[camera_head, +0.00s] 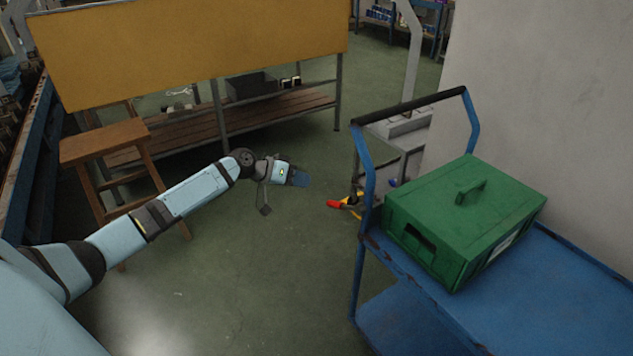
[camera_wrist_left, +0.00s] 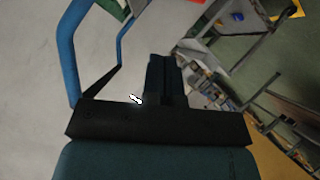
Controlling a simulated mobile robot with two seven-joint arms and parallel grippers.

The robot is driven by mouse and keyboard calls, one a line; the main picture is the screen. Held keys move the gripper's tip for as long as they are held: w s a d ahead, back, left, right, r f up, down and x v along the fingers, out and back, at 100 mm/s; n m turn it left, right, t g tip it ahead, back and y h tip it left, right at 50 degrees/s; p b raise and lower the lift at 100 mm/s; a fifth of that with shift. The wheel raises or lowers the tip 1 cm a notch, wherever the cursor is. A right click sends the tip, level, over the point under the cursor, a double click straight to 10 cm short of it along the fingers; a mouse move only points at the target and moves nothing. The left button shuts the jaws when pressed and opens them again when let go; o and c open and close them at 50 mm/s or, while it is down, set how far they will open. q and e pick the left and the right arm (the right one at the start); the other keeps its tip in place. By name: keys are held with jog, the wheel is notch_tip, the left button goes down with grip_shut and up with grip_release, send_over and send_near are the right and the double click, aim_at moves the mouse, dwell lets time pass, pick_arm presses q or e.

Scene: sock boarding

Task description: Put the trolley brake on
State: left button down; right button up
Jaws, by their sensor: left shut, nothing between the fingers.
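The blue trolley (camera_head: 575,290) stands at the right in the head view, with an upright blue handle frame and a black grip bar (camera_head: 410,106). Part of the handle frame also shows in the left wrist view (camera_wrist_left: 68,50). A small red and yellow piece (camera_head: 337,204) shows low beside the near handle post; I cannot tell for certain if it is the brake. My left gripper (camera_head: 300,179) is shut and empty, in the air left of the handle and apart from it. Its closed fingers also show in the left wrist view (camera_wrist_left: 166,80). My right gripper is out of view.
A green lidded box (camera_head: 465,220) sits on the trolley's top by the handle. A wooden stool (camera_head: 105,142) and a bench with a yellow panel (camera_head: 190,45) stand at the left and back. A pale wall (camera_head: 550,90) is behind the trolley. Green floor (camera_head: 250,270) is clear between.

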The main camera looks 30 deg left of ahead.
pick_arm(q)
jog(key=v, duration=0.3)
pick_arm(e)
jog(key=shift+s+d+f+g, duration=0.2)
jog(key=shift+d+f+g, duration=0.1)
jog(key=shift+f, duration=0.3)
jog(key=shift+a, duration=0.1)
